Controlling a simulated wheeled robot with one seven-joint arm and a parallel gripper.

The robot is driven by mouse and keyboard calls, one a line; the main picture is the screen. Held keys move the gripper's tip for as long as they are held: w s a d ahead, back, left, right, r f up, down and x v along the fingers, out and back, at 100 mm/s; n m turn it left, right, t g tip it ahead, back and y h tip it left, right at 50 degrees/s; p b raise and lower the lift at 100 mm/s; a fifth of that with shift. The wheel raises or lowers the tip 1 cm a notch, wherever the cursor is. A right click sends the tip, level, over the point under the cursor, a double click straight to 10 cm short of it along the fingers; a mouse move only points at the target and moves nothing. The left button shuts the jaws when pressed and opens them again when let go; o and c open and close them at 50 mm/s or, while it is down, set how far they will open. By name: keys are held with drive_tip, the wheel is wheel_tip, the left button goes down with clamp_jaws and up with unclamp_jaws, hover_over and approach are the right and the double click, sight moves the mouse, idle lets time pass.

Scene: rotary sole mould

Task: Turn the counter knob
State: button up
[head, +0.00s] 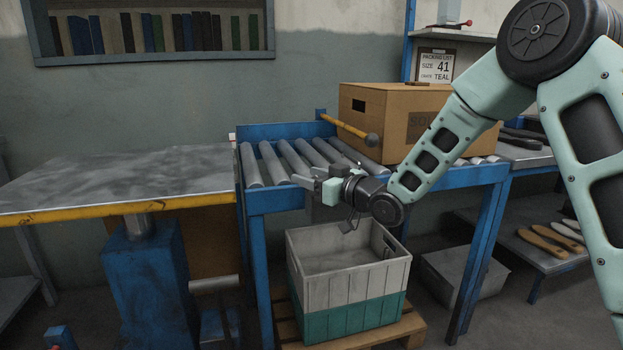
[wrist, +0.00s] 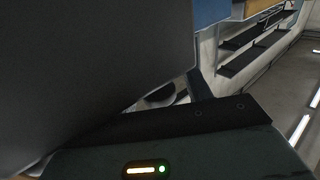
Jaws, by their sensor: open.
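I cannot make out a counter knob for certain in either view. My gripper (head: 303,178) is open and looks empty. It points left in front of the near edge of the roller conveyor (head: 270,202), above the crate. A yellow lever with a dark ball end (head: 372,140) slants over the rollers, behind and to the right of my gripper. In the wrist view a large dark grey surface fills the left side, and the fingertips cannot be told there.
A cardboard box (head: 375,105) sits on the conveyor. A white and teal crate (head: 345,310) stands below on a pallet (head: 412,328). A grey-topped table (head: 110,180) with a yellow edge is at left. A packing list (head: 434,64) reads size 41, teal. Soles (head: 543,243) lie on a low shelf.

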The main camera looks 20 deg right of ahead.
drive_tip(key=c, duration=1)
drive_tip(key=shift+o, duration=0.2)
